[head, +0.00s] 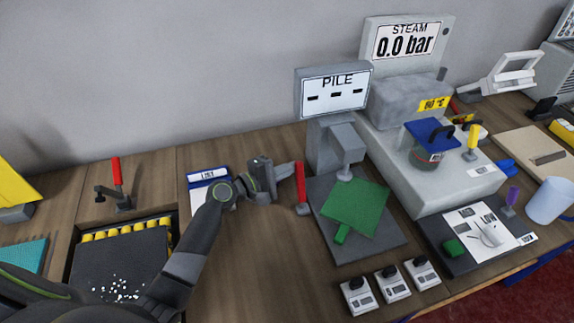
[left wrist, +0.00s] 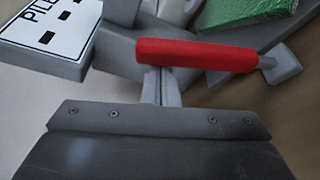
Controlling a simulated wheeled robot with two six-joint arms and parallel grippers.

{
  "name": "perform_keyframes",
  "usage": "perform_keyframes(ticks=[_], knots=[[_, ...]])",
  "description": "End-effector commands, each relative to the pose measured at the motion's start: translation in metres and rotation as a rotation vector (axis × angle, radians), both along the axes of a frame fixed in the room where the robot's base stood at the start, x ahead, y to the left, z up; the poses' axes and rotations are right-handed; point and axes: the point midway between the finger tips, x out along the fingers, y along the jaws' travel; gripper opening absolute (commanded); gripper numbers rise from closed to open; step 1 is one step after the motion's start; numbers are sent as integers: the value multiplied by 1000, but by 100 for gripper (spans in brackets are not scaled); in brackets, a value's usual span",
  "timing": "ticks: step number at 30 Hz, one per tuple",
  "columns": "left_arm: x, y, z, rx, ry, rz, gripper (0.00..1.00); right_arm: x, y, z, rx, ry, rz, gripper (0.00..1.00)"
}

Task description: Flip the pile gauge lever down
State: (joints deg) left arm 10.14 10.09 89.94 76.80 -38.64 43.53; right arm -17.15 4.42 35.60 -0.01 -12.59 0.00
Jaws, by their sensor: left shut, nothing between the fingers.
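The pile gauge (head: 320,140) stands at centre with a display reading "PILE" and dashes. Its red lever (head: 300,184) stands roughly upright at the gauge's left side, on a small grey foot. A green square sample (head: 355,212) lies on the gauge's grey base plate (head: 375,243) under the foot of the gauge. My left gripper (head: 287,171) is shut and empty, its tips just left of the lever's upper part. In the left wrist view, the closed fingertips (left wrist: 161,88) are right by the red handle (left wrist: 195,54); I cannot tell whether they touch. The right gripper is not in view.
A steam unit (head: 430,165) stands right of the gauge. Three small grey blocks with black knobs (head: 391,284) sit in front of it. Another red-handled clamp (head: 117,178) stands at left, behind a black tray (head: 120,275). Bare wood (head: 255,270) lies left of the base plate.

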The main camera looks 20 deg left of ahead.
Motion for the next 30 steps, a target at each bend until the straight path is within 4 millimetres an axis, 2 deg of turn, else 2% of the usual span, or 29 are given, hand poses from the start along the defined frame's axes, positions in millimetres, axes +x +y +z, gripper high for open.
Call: perform_keyframes(ticks=[16, 27, 30], knots=[[-6, -4, 3, 50, -75, -1, 0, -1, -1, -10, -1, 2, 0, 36], [-32, -22, 13, 68, -104, 0, 0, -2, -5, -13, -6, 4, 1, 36], [-41, -27, 12, 112, -169, 1, 0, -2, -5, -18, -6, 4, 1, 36]])
